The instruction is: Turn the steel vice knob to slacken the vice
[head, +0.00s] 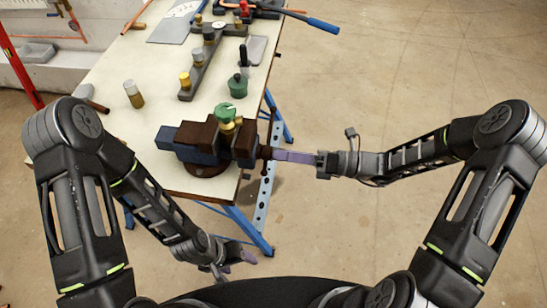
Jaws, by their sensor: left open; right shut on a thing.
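The vice (188,143), dark blue and brown, stands at the near right corner of the workbench. A brass fitting with a green top (226,113) sits upright between its jaws. The vice knob (266,153) is at the end of the screw on the vice's right side, with a thin bar across it; it looks dark and is partly covered. My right gripper (277,155) reaches in from the right with its purple fingers shut on the knob. My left gripper (238,264) is open and empty, low in front of the bench, away from the vice.
The bench (150,138) carries a brass-and-grey cylinder (133,94), a green pot (237,86), a grey rail with fittings (203,65) and a blue-handled tool (318,24). Blue trestle legs (248,228) stand below. The floor at right is clear.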

